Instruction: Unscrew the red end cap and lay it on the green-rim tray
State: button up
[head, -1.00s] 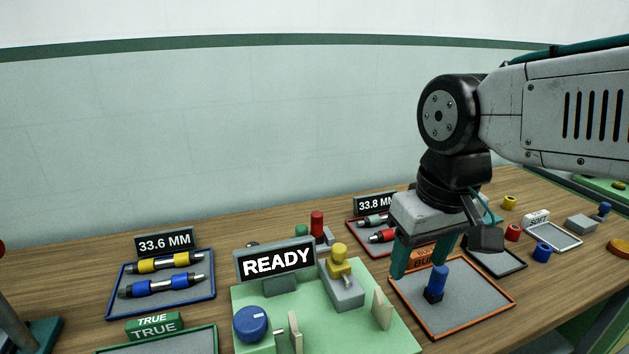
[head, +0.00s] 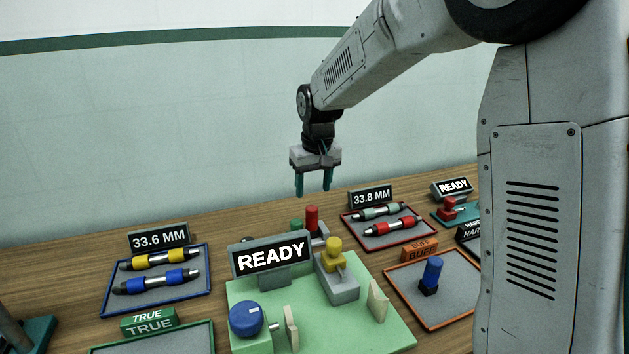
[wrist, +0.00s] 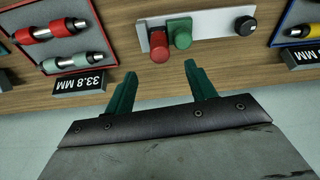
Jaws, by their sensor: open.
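A red cap-like cylinder (head: 311,218) stands upright behind the READY sign, next to a shorter green one (head: 297,225). In the wrist view the red cylinder (wrist: 159,48) and the green one (wrist: 180,33) are on a pale strip (wrist: 214,26). I cannot tell whether the red one is threaded on. My gripper (head: 313,188) is open and empty, fingers down, above and behind the red cylinder. In the wrist view its fingers (wrist: 158,76) are apart, with the red cylinder just beyond them.
A green fixture plate (head: 385,332) carries a blue knob (head: 246,319) and a yellow-topped block (head: 336,258). A blue-rim tray (head: 203,288) and a red-rim tray (head: 383,241) hold two-tone rods. An orange-rim tray (head: 455,292) holds a blue peg (head: 431,273).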

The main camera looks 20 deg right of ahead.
aim_at(312, 207)
jog(key=f, duration=0.4)
jog(key=w+f, duration=0.1)
jog(key=f, duration=0.1)
jog(key=shift+f, duration=0.3)
